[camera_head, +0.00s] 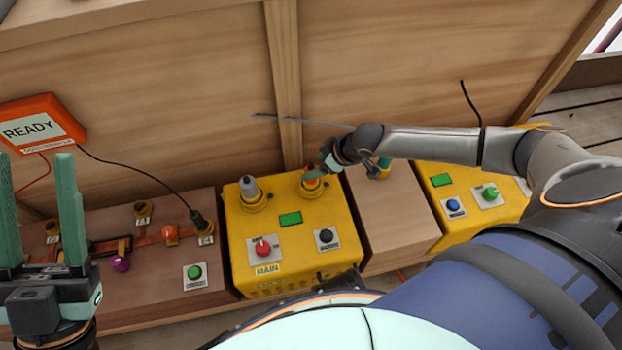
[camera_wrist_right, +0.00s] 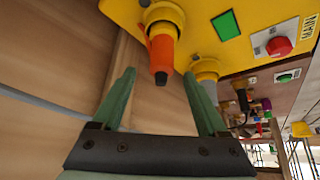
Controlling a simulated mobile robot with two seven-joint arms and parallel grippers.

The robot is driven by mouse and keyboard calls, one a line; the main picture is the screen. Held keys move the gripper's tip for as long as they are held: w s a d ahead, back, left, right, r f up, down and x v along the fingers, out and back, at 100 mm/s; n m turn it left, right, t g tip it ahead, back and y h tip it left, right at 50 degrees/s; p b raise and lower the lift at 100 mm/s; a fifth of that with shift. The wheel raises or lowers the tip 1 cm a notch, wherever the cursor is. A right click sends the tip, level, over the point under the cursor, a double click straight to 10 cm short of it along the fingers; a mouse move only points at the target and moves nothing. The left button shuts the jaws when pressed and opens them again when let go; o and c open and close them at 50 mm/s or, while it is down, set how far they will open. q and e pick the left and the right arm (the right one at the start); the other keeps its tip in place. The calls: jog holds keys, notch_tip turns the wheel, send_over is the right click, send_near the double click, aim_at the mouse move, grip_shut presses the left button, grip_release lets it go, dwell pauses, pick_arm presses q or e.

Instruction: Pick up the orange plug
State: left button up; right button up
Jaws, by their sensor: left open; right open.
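The orange plug (camera_head: 310,183) sits in a yellow socket on the top right of the yellow MAIN box (camera_head: 338,262), partly hidden by my right gripper (camera_head: 321,170). In the right wrist view the orange plug (camera_wrist_right: 161,50) has a dark tip. It points toward my right gripper (camera_wrist_right: 160,76), whose green fingers are spread and empty, with the tip roughly between them. I cannot tell whether they touch. My left gripper (camera_head: 37,165) is open and empty, upright at the left edge.
A grey plug (camera_head: 249,188) sits in the neighbouring socket, close to one right finger in the wrist view. A red knob (camera_head: 263,247) and a black button (camera_head: 326,236) are on the box front. A black cabled plug (camera_head: 202,221) stands left. A wooden wall rises behind.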

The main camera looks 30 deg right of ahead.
jog(key=shift+b+x, duration=0.3)
jog(key=shift+x, duration=0.75)
jog(key=b+x, duration=0.3)
jog(key=x, duration=0.1)
jog(key=shift+s+f+b, duration=0.15)
jog(key=shift+f+b, duration=0.2)
jog(key=shift+f, duration=0.2)
jog(key=shift+a, duration=0.1)
pick_arm(q)
jog(key=f, duration=0.5)
jog(key=shift+w+d+f, duration=0.15)
jog(key=shift+d+f, duration=0.1)
jog(key=shift+d, duration=0.1)
jog(key=shift+m, duration=0.3)
pick_arm(e)
grip_shut()
